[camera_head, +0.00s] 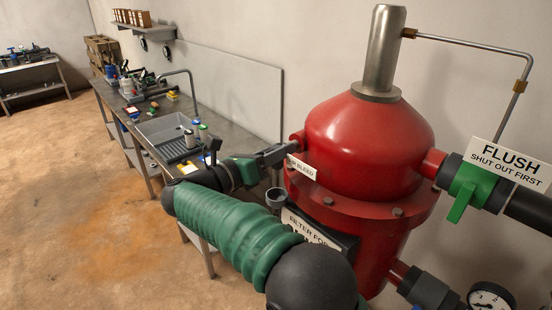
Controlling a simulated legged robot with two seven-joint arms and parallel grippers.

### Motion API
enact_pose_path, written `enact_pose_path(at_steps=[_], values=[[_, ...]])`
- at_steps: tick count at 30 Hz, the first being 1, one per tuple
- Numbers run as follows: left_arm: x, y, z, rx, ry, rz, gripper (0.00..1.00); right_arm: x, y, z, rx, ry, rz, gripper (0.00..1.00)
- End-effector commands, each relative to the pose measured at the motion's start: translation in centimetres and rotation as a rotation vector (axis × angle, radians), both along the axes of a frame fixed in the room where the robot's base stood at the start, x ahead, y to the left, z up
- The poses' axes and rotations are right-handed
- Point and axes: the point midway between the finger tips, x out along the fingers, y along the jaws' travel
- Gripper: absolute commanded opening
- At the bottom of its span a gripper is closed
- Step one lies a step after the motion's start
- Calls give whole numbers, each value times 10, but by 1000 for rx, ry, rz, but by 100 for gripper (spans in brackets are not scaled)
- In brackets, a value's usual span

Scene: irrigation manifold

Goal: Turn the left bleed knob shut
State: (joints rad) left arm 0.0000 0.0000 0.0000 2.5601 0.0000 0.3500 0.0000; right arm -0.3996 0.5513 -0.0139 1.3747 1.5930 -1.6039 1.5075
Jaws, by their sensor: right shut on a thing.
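The red filter vessel (365,155) stands at the right with a domed top. A white label (301,167), partly covered and reading "BLEED", sits on its left side. My right gripper (287,150) reaches to the vessel's left side just above this label, by a short red stub (297,138). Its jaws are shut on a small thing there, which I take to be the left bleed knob. The knob itself is hidden by the jaws, so its turn angle cannot be seen. My left gripper is not in view.
A green valve handle (463,199) and a flush sign (507,163) are at the right, above a pressure gauge (490,297). A thin pipe (470,45) runs above. A small grey cup (276,198) is below the gripper. A cluttered bench with a sink (168,125) stands behind.

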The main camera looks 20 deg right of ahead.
Motion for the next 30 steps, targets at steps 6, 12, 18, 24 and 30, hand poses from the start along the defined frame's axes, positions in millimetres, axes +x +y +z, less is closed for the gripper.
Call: enact_pose_path(at_steps=[6, 12, 18, 24, 30], values=[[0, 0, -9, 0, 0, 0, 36, 0, -3, -1, -42, 111, -5, 0], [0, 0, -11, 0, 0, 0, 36, 0, -3, 0, -63, 171, -6, 0], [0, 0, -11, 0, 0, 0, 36, 0, -2, 0, -70, 189, -6, 0], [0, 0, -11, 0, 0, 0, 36, 0, -2, 0, -70, 189, -6, 0], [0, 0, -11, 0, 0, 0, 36, 0, -1, 0, -70, 190, -5, 45]])
